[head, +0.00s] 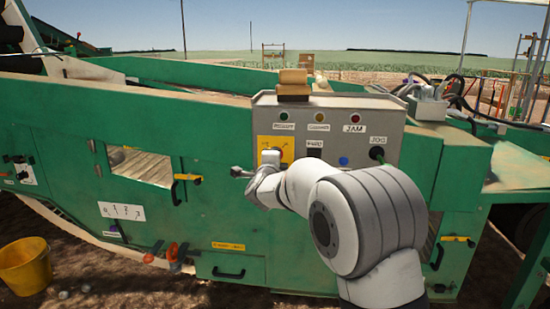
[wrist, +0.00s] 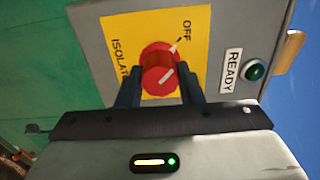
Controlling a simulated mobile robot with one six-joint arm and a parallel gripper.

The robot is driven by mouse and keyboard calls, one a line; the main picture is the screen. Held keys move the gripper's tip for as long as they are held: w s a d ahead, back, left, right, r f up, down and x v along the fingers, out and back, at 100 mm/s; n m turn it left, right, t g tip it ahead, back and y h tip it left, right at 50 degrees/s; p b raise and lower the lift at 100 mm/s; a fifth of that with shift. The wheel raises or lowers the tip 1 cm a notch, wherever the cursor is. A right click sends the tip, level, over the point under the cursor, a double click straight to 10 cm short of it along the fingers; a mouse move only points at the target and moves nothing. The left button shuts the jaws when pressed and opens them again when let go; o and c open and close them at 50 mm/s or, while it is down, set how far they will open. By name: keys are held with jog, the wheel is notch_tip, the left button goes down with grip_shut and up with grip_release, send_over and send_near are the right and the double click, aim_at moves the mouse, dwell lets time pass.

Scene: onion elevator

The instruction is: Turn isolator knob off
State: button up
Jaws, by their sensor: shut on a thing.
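The red isolator knob (wrist: 160,62) sits on a yellow plate (wrist: 196,62) marked ISOLAT… and OFF in the wrist view. A white line shows on the knob's face, and a dark tick points to the OFF lettering. My gripper (wrist: 160,88) has one dark finger on each side of the knob and is shut on it. In the head view my gripper (head: 270,162) is at the lower part of the yellow plate (head: 288,143) on the grey control box (head: 372,103). It hides most of the knob there.
A green READY lamp (wrist: 256,71) is beside the plate. The box carries other lamps, a blue button (head: 343,161) and a dark JOG knob (head: 376,153). A wooden block (head: 293,83) lies on top. A yellow bucket (head: 25,266) stands at lower left.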

dwell(0.6)
jog(key=o, duration=1)
jog(key=shift+c, duration=0.2)
jog(key=s+p, duration=0.1)
jog(key=s, duration=0.6)
jog(key=shift+s+a, duration=0.15)
jog(key=shift+s, duration=0.25)
